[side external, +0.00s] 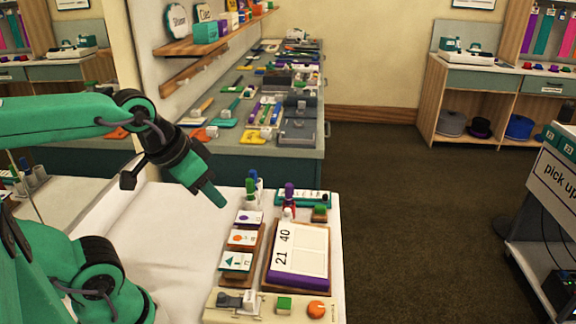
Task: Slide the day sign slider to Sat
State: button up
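A teal strip with a pale marked face (303,197) lies along the back of the white table. It may be the day sign, but its letters are too small to read, and I cannot make out a slider or its position. My gripper (214,196) hangs above the table, left of the strip and apart from it. It points down and to the right, its green fingers seen from the side as one shape. Nothing shows held in it.
Pens (251,190) and a purple-topped red item (289,200) stand near the strip. A green block (320,210), three cards (242,238), a numbered board (299,250) and a beige control panel (262,304) sit nearer. The table's left side (150,230) is clear.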

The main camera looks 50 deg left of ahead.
jog(key=shift+o, duration=0.2)
jog(key=w+a+r+g, duration=0.1)
jog(key=w+r, duration=0.3)
jog(key=w, duration=0.7)
jog(key=g, duration=0.5)
send_over(326, 195)
notch_tip(326, 195, down, 19)
jog(key=shift+r, duration=0.2)
jog(key=shift+f, duration=0.15)
jog(key=shift+f, duration=3.75)
